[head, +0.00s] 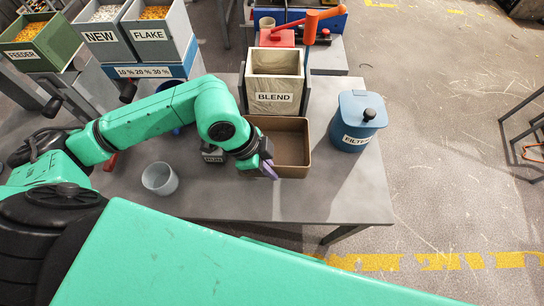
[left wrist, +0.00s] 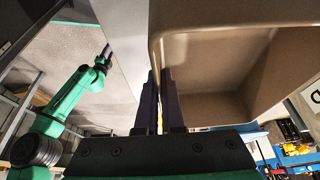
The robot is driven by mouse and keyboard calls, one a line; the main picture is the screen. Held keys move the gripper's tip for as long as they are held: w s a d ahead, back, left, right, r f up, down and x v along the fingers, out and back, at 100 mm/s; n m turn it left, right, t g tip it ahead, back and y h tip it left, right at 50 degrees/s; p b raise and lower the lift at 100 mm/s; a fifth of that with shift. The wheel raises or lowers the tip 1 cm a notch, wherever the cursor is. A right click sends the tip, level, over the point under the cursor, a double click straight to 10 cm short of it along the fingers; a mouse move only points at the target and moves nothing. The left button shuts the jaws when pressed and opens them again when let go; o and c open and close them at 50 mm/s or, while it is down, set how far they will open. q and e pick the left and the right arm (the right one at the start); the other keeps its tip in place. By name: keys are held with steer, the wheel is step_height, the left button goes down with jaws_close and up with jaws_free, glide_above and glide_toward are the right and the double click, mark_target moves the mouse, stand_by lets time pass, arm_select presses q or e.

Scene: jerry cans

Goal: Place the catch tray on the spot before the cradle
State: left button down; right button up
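The catch tray (head: 308,150) is an open brown rectangular box. My left gripper (head: 268,170) is at the tray's left front side. In the left wrist view its purple fingers (left wrist: 160,102) are closed on the tray's wall, with the tray interior (left wrist: 215,65) on the right. The spot under the tray is hidden. My right gripper (left wrist: 105,55) is small and far off in the left wrist view, apart from the tray.
The grey table (head: 330,200) has free room in front of the tray. A blue FILTER canister (head: 357,118) stands to the right. Labelled bins (head: 150,35) stand behind left.

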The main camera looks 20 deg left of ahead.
mark_target(279, 154)
arm_select(q)
steer(key=w, duration=0.2)
steer(key=w+a, duration=0.1)
steer(key=w, duration=0.1)
steer(key=w+p, duration=0.1)
steer(key=w, duration=0.1)
steer(key=shift+w+a+r, duration=0.1)
steer(key=shift+w+a, duration=0.1)
steer(key=shift+a, duration=0.1)
steer(key=f, duration=0.7)
steer(key=shift+w+a+f+p, duration=0.1)
steer(key=shift+w+f+p, duration=0.05)
steer(key=shift+w+p, duration=0.15)
steer(key=c, duration=1)
jaws_free()
steer(key=shift+c, duration=0.2)
steer(key=b+v, duration=0.1)
steer(key=v, duration=1.1)
